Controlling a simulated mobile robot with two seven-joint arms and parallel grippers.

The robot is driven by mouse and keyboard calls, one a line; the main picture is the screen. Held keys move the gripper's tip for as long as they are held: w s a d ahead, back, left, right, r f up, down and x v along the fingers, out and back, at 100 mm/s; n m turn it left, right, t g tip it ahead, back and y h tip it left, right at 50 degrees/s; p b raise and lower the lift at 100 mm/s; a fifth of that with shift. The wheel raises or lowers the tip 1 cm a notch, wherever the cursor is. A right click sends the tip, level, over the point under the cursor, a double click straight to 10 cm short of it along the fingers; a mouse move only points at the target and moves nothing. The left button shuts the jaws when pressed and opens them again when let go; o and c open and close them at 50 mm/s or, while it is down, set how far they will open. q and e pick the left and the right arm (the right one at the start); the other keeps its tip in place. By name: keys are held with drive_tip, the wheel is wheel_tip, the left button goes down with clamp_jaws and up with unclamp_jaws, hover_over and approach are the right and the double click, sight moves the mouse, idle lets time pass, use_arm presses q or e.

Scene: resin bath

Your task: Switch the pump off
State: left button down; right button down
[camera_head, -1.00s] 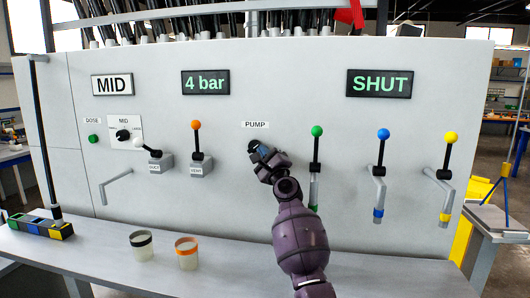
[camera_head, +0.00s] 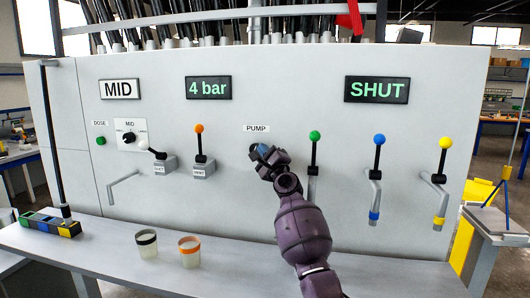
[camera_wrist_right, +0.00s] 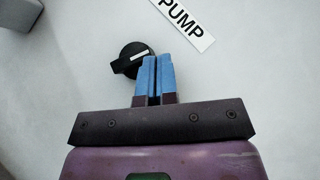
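The pump knob is a round black dial with a white line; in the right wrist view the knob (camera_wrist_right: 128,58) sits on the grey panel below the PUMP label (camera_wrist_right: 184,22). My right gripper (camera_wrist_right: 158,64) has its two blue fingers close together, a thin gap between them, overlapping the knob's right side. Whether they touch it I cannot tell. In the head view my right gripper (camera_head: 262,152) is just below the PUMP label (camera_head: 256,128) and hides most of the knob. My left gripper is not in view.
Displays read MID (camera_head: 119,90), 4 bar (camera_head: 208,88) and SHUT (camera_head: 376,89). Levers with green (camera_head: 314,135), blue (camera_head: 379,139) and yellow (camera_head: 445,142) balls stand to the right, an orange-topped lever (camera_head: 199,129) to the left. Two cups (camera_head: 147,244) (camera_head: 189,252) stand on the ledge.

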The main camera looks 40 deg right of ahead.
drive_tip(key=shift+w+r, duration=0.1)
drive_tip(key=shift+r, duration=0.25)
drive_tip(key=shift+f, duration=0.1)
drive_tip(key=v, duration=1)
drive_tip(key=shift+s, duration=0.4)
drive_tip(key=shift+f, duration=0.1)
drive_tip(key=shift+a, duration=0.1)
